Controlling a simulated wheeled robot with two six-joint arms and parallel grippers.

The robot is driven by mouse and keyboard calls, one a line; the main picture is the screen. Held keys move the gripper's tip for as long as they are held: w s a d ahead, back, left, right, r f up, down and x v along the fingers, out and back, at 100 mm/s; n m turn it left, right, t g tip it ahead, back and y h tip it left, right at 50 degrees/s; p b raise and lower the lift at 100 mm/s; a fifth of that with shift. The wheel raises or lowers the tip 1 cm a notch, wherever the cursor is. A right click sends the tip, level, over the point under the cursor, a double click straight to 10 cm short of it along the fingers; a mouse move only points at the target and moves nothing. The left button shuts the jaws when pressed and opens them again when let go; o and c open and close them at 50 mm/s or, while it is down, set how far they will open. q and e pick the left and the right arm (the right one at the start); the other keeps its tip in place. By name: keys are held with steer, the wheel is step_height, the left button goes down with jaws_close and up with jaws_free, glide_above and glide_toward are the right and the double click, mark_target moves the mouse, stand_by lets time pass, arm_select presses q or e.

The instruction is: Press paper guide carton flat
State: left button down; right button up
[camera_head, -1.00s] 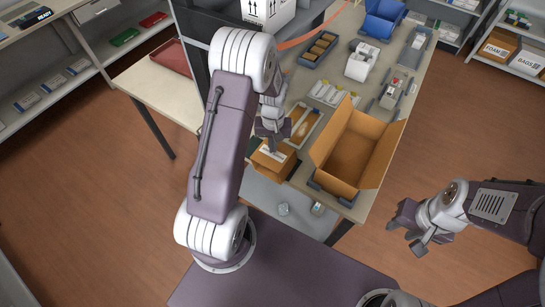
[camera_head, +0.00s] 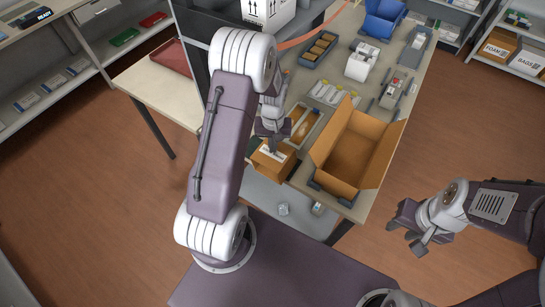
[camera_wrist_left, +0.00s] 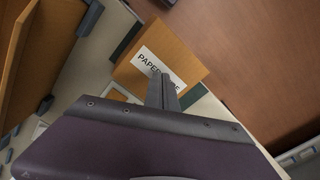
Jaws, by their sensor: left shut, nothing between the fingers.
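The paper guide carton (camera_head: 268,165) is a small brown box with a white label, at the front left edge of the workbench. In the left wrist view the carton (camera_wrist_left: 190,48) shows its printed label, partly covered by my fingers. My left gripper (camera_head: 272,147) is shut and empty, pointing down at the carton's labelled face. In the left wrist view the closed fingertips (camera_wrist_left: 162,78) overlap the label; whether they touch it I cannot tell. My right gripper (camera_head: 413,229) is open and empty, off to the right of the bench, above the floor.
A large open carton (camera_head: 352,158) stands right of the paper guide carton. Behind are a tray with brown contents (camera_head: 306,126), a white device (camera_head: 362,62) and a blue bin (camera_head: 382,20). Open floor (camera_head: 425,135) lies right of the bench.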

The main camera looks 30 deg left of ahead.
arm_select(q)
steer(key=shift+f, duration=0.15)
steer(key=shift+f+b, duration=0.55)
steer(key=shift+f, duration=0.1)
